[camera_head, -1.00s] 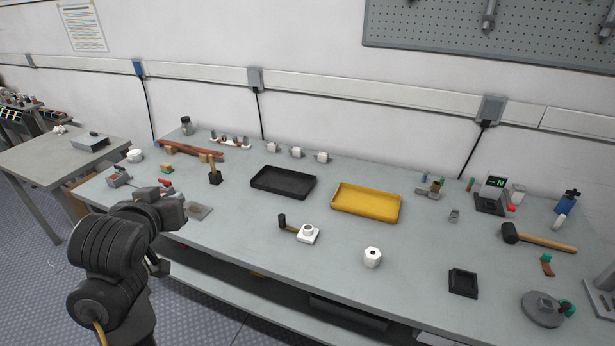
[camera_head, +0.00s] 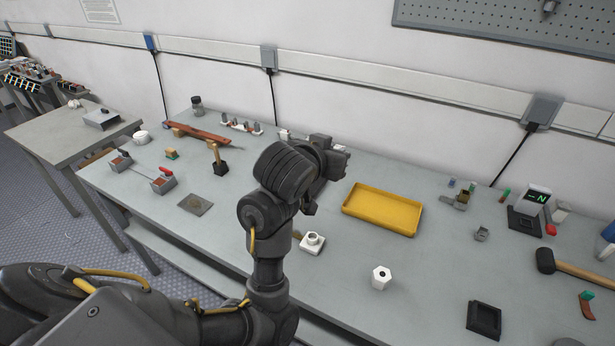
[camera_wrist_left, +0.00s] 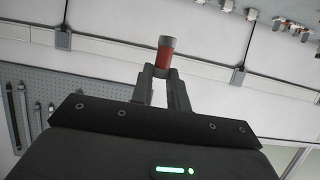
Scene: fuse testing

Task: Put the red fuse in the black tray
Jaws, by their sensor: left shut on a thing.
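My left gripper (camera_wrist_left: 162,73) is shut on the red fuse (camera_wrist_left: 165,53), which has grey ends and stands out beyond the fingertips in the left wrist view. In the head view my left gripper (camera_head: 338,160) is over the back middle of the bench, left of the yellow tray. The fuse cannot be made out there. My right gripper is not in view.
The yellow tray (camera_head: 382,209) lies right of my left arm. A white socket block (camera_head: 312,243), a white hexagonal piece (camera_head: 381,277) and a small black square holder (camera_head: 484,320) stand in front. A mallet (camera_head: 575,265) lies at the right.

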